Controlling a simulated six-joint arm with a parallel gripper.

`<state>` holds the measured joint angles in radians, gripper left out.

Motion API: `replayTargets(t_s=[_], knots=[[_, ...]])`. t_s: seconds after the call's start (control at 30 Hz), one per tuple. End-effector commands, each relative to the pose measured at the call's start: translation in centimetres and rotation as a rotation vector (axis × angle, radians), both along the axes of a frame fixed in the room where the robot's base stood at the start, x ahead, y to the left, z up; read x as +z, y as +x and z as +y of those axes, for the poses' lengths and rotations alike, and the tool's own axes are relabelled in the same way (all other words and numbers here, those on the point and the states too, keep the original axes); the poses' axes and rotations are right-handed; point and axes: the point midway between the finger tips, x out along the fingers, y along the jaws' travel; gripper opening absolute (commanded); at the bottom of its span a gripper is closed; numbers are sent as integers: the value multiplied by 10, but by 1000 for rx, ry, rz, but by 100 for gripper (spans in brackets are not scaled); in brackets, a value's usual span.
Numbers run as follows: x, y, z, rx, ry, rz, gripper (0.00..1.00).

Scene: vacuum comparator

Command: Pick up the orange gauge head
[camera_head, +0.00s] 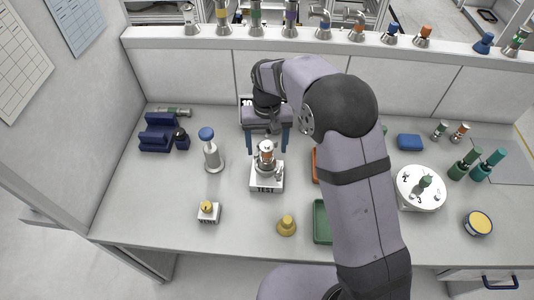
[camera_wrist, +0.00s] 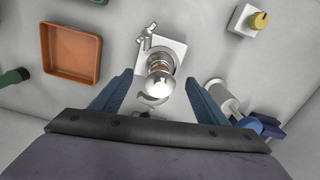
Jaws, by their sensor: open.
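The orange gauge head (camera_head: 266,150) is a silver metal cylinder with an orange band. It stands upright on the white block marked TEST (camera_head: 266,183), near the middle of the bench. In the wrist view the gauge head (camera_wrist: 160,84) shows its bright metal end, with a little orange behind it. My gripper (camera_head: 268,141) is open, pointing down, with its blue fingers on either side of the gauge head's upper part. In the wrist view my gripper (camera_wrist: 160,78) shows a gap on both sides, and no finger clearly touches it.
A white block with a yellow knob (camera_head: 208,212) and a yellow weight-like piece (camera_head: 287,226) sit nearer the front. An orange tray (camera_wrist: 71,52) and a green tray (camera_head: 321,222) lie right, partly behind my arm. A round white base (camera_head: 420,190) stands farther right.

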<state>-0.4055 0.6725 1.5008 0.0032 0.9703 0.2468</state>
Motion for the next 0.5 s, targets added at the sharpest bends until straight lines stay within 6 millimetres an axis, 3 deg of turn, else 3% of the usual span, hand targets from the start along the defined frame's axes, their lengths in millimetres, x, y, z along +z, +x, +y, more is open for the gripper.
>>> replayTargets(t_s=[0.27,0.5], knots=[[-8,-1,0,1,-1,1,68],[-37,-3,-1,1,-1,2,68]])
